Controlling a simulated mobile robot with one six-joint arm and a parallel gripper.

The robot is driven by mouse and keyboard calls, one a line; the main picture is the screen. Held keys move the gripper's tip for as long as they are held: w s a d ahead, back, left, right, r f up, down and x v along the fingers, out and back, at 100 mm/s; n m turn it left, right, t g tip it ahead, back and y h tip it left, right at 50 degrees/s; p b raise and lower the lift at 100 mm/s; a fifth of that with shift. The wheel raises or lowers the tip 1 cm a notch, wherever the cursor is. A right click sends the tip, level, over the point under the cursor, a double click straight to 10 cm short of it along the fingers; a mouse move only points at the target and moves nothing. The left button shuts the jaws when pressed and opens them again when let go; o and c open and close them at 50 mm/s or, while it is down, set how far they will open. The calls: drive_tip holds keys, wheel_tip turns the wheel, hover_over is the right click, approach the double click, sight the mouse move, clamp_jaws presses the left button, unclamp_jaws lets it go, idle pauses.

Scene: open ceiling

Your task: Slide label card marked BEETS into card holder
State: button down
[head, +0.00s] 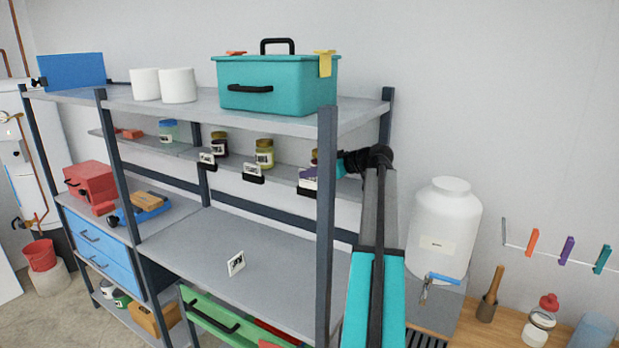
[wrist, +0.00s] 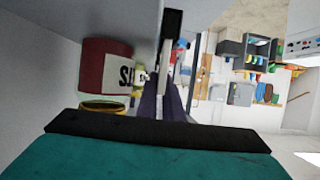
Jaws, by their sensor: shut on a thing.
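My gripper (head: 314,174) reaches in from the right, behind the front post, at the right end of the back ledge. Its purple fingers (wrist: 165,105) are shut on a thin white label card (head: 307,184), seen nearly edge-on in the wrist view (wrist: 167,65). The card's lettering is too small to read. It is at the rightmost black card holder (head: 306,193) on the ledge's front edge; I cannot tell whether it is inside. A dark holder part (wrist: 173,23) shows ahead of the fingers.
Two other holders with cards (head: 207,160) (head: 253,172) are further left, with jars (head: 264,153) behind. The front post (head: 326,230) is near my arm.

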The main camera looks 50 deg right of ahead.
drive_tip(key=shift+f+p, duration=0.35)
drive_tip(key=shift+f, duration=0.65)
drive_tip(key=shift+f, duration=0.2)
drive_tip(key=c, duration=1.9)
unclamp_jaws()
drive_tip(key=shift+r, duration=0.1)
drive_tip(key=shift+r, duration=0.15)
drive_tip(key=shift+s, duration=0.25)
drive_tip(key=b+v, duration=0.4)
drive_tip(key=v, duration=0.7)
drive_tip(key=shift+s+d+r, duration=0.1)
drive_tip(key=shift+s+d, duration=0.05)
drive_tip(key=shift+s, duration=0.15)
drive_tip(key=shift+w, duration=0.1)
